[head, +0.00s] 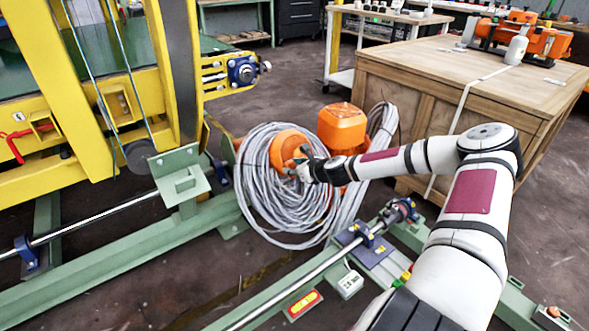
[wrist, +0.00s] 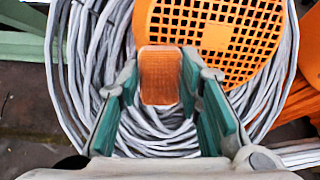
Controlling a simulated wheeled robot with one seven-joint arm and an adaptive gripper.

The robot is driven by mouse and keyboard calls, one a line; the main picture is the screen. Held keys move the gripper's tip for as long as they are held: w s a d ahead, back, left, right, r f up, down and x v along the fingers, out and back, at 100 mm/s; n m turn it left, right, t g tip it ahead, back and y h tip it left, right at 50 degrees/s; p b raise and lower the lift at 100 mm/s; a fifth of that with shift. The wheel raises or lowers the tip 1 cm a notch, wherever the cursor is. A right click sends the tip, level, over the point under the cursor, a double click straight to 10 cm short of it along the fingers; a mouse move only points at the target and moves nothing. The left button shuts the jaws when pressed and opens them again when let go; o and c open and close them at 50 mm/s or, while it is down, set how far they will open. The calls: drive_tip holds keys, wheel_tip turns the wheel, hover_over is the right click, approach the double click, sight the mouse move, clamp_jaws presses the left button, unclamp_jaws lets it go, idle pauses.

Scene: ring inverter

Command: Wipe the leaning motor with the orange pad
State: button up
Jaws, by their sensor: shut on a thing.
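The orange motor (head: 283,150) leans among coils of grey cable. Its round, grid-like end cover (wrist: 225,40) fills the upper middle of the wrist view. My gripper (head: 301,167) is right in front of this cover. In the wrist view my gripper (wrist: 160,85) has its green-lined fingers shut on a small orange-brown pad (wrist: 160,76). The pad overlaps the cover's lower left edge in that view; I cannot tell whether they touch. In the head view the pad is too small to make out beside my gripper.
Grey cable coils (head: 262,205) surround the motor. An orange box-shaped housing (head: 342,126) stands just behind to the right. A green rail frame (head: 180,235) and a yellow machine (head: 170,60) lie left. A wooden crate (head: 450,85) stands behind right. Dark floor (head: 290,75) is open behind.

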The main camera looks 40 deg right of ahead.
drive_tip(key=shift+w+f, duration=0.2)
drive_tip(key=shift+w, duration=0.1)
drive_tip(key=d, duration=0.4)
drive_tip(key=shift+b, duration=0.4)
drive_tip(key=shift+w+a, duration=0.1)
drive_tip(key=shift+a, duration=2.25)
drive_tip(key=shift+c, duration=0.4)
drive_tip(key=shift+w, duration=0.1)
drive_tip(key=shift+d+p+v, duration=0.15)
drive_tip(key=shift+p+v, duration=0.65)
drive_tip(key=shift+v, duration=0.7)
drive_tip(key=shift+d+p+v, duration=0.15)
drive_tip(key=shift+p+v, duration=0.6)
drive_tip(key=shift+v, duration=0.75)
